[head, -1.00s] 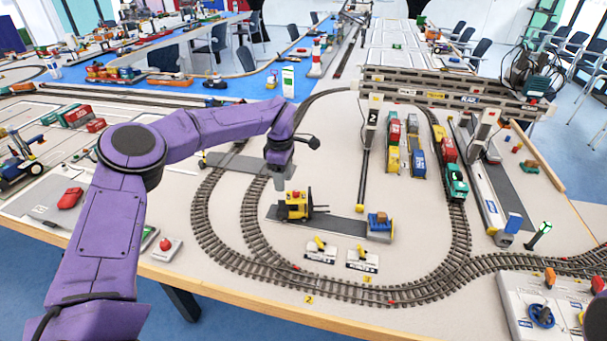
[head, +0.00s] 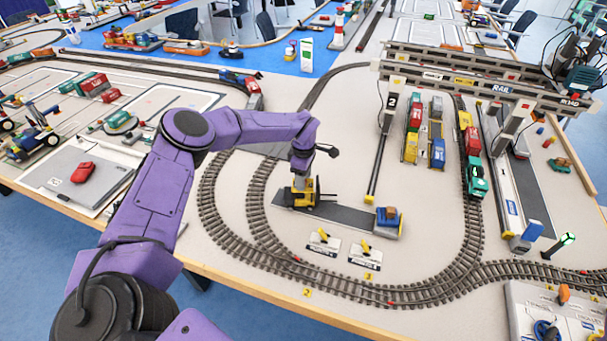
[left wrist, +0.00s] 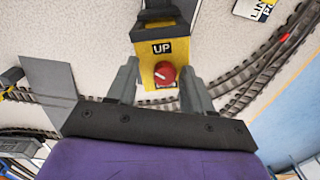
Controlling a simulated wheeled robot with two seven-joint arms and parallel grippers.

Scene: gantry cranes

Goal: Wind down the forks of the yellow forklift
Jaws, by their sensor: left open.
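The yellow forklift (head: 299,195) stands on a dark grey strip inside the track curve, its forks pointing right in the head view. My left gripper (head: 301,173) is right above it and hides its top. In the left wrist view, the forklift's yellow face (left wrist: 160,75) carries a black UP label and a red knob (left wrist: 164,73) with a white mark. My left gripper's two grey fingers (left wrist: 160,85) are open, one on each side of the knob, with gaps to it. The forks' height is hard to tell. My right gripper is not in view.
A blue-and-orange load (head: 387,217) sits at the right end of the strip. Two yellow switch levers (head: 324,238) stand on white plates in front. Track (head: 225,215) curves around on the left. A gantry crane (head: 460,82) spans the back right.

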